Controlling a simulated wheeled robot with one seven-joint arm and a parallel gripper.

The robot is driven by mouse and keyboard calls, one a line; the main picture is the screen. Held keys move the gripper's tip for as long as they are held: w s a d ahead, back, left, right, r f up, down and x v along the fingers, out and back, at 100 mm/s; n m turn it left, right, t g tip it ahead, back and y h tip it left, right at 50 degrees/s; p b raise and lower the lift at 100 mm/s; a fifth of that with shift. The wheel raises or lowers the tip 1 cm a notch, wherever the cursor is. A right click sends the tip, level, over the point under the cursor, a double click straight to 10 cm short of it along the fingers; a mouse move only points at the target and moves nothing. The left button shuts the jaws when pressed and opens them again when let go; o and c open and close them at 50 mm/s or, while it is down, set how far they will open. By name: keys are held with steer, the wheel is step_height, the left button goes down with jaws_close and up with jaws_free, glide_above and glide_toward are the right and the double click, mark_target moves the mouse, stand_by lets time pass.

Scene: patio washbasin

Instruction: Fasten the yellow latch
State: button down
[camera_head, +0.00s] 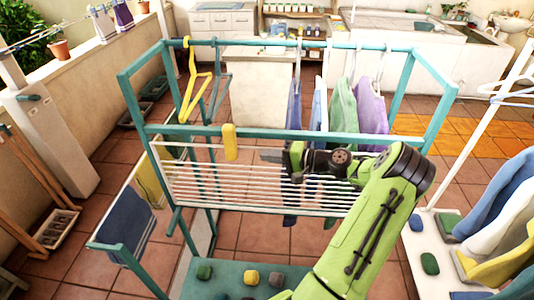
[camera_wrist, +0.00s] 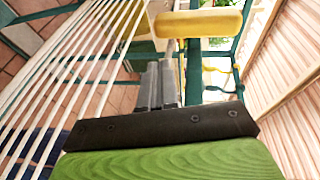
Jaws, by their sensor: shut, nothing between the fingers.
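The yellow latch (camera_head: 230,142) is a rounded upright bar at the teal front rail (camera_head: 300,135) of the drying rack, above the left part of the white wire panel (camera_head: 260,185). In the wrist view the latch (camera_wrist: 198,22) lies across the top, beyond my fingertips. My gripper (camera_head: 266,157) is just right of the latch and in front of the wire panel. In the wrist view my gripper (camera_wrist: 170,52) has its grey fingers together and empty, pointing toward the latch.
A yellow hanger (camera_head: 192,85) hangs left of the latch. Blue and purple garments (camera_head: 370,115) hang behind the rail at right. Cloths (camera_head: 130,222) hang on the left wing. Several coloured blocks (camera_head: 252,278) lie on the teal lower shelf. A white rack with clothes stands right.

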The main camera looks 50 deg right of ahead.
steer(key=f+v, duration=0.1)
steer(key=v, duration=0.6)
steer(key=shift+s+f, duration=0.25)
steer(key=shift+s, duration=0.15)
steer(key=shift+s+d, duration=0.1)
steer(key=w+a+r+n+g, duration=0.1)
steer(key=w+a+n+g, duration=0.2)
steer(key=a, duration=0.5)
steer(key=w+a+r+n+g+h, duration=0.1)
steer(key=w+a+r+n+g, duration=0.1)
steer(key=a+g, duration=0.35)
steer(key=w+a+r+n+g, duration=0.1)
steer(key=w+a+n+g, duration=0.15)
steer(key=a, duration=0.75)
steer(key=s+a+r+n+t+h, duration=0.1)
steer(key=s+a+r+n+h, duration=0.1)
steer(key=s+a, duration=0.3)
steer(key=s+a+r+n+h, duration=0.2)
steer(key=s+a, duration=0.4)
steer(key=s, duration=0.6)
step_height(320, 180, up, 2)
steer(key=shift+s+r+n+t+h, duration=0.3)
steer(key=shift+s+n+t, duration=0.1)
steer(key=shift+n, duration=0.35)
